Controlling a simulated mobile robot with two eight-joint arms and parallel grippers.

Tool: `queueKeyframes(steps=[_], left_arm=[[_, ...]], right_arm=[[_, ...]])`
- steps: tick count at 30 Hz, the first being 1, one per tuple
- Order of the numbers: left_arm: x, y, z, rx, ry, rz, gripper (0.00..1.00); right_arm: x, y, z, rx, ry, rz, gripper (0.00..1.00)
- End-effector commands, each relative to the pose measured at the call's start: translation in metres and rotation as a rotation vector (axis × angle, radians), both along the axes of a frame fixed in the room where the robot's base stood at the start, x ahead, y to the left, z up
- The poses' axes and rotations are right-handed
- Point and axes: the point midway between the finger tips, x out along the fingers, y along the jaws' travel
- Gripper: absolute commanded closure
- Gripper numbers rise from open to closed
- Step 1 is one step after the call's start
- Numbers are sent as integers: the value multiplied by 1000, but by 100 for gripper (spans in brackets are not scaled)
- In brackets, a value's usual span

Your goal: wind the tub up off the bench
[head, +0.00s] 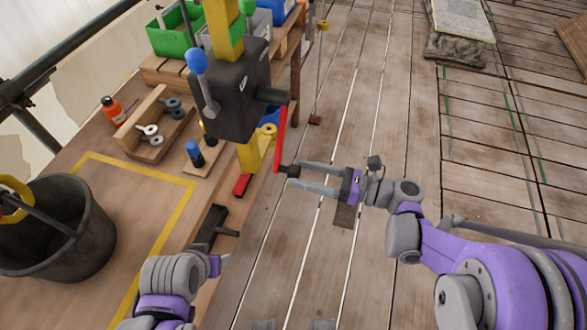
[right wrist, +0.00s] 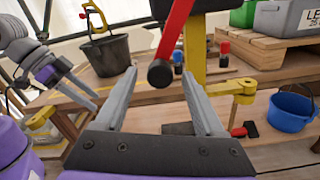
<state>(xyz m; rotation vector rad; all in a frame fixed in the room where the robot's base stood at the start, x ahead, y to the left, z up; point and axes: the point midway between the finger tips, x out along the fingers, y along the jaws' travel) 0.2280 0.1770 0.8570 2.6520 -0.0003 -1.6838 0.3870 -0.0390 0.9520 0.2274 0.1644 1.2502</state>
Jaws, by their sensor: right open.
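The black tub (head: 55,230) stands on the wooden bench (head: 135,215) at the left of the head view. A yellow hook (head: 14,192) is at its handle; I cannot tell whether they are engaged. The dark winch (head: 235,95) is on a yellow post, with a red crank arm (head: 278,140) hanging down to a black grip (head: 289,171). My right gripper (head: 303,174) is open and points at this grip. In the right wrist view the grip (right wrist: 160,73) lies between the fingertips, not clasped. My left gripper (right wrist: 80,90) looks open and empty, low beside the bench.
A blue-knobbed lever (head: 197,65) rises on the winch. A wooden tray (head: 155,125) of metal parts, an orange bottle (head: 112,108) and a green bin (head: 172,35) are farther back on the bench. A blue bucket (right wrist: 290,110) shows at the right. The plank floor right of the bench is mostly clear.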

Motion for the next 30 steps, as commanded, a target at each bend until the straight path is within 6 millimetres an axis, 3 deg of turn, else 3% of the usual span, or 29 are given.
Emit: queueKeyframes(steps=[7,17,27,29,30], left_arm=[[0,0,2,0,-1,0,39],[0,0,2,0,-1,0,39],[0,0,2,0,-1,0,39],[0,0,2,0,-1,0,39],[0,0,2,0,-1,0,39]], right_arm=[[9,27,0,-1,0,1,29],[10,30,0,-1,-1,-1,29],[10,30,0,-1,-1,-1,88],[10,30,0,-1,-1,-1,99],[10,30,0,-1,-1,-1,100]])
